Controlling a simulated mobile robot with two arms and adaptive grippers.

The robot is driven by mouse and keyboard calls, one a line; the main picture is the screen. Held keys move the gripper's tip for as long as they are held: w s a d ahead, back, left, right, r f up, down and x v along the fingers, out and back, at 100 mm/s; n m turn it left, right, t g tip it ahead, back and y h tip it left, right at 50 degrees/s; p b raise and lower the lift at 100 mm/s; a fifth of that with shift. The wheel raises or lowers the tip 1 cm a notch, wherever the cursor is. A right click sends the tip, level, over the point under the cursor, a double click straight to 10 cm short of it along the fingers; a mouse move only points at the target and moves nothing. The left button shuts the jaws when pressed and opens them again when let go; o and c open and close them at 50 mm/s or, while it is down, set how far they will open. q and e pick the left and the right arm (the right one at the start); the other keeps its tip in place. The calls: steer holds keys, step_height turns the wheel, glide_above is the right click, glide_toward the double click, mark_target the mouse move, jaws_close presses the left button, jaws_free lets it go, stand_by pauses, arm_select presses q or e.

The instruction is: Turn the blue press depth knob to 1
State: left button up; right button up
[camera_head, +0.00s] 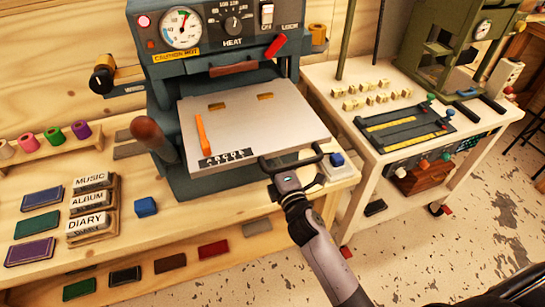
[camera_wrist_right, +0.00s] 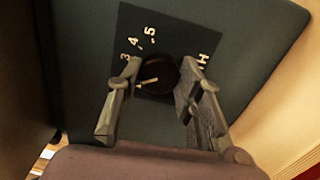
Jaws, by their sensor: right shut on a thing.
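The dark round depth knob (camera_wrist_right: 160,74) is on a dark panel of the blue-grey press (camera_head: 196,110). In the right wrist view, pale digits 3, 4 and 5 run along its upper left and a letter H stands at its right. The knob's pale pointer points to the lower left, just below the 3. The finger hides the marks there. My right gripper (camera_wrist_right: 165,66) has a finger on each side of the knob and is shut on it. In the head view this gripper (camera_head: 287,183) is at the press's tray front, and the knob is hidden. My left gripper is not in view.
The press's flat tray (camera_head: 285,115) juts out above my right gripper, with a black handle (camera_head: 290,162) at its front. A blue-topped box (camera_head: 336,163) stands close to the right. A green press (camera_head: 450,45) stands on the right table. Stamps (camera_head: 90,205) lie at left.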

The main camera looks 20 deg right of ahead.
steer(key=n, duration=0.5)
steer(key=shift+n, duration=0.4)
stand_by(0.3)
steer(key=o, duration=1.2)
steer(key=shift+c, duration=0.2)
steer(key=s, duration=1.2)
steer(key=shift+d, duration=0.2)
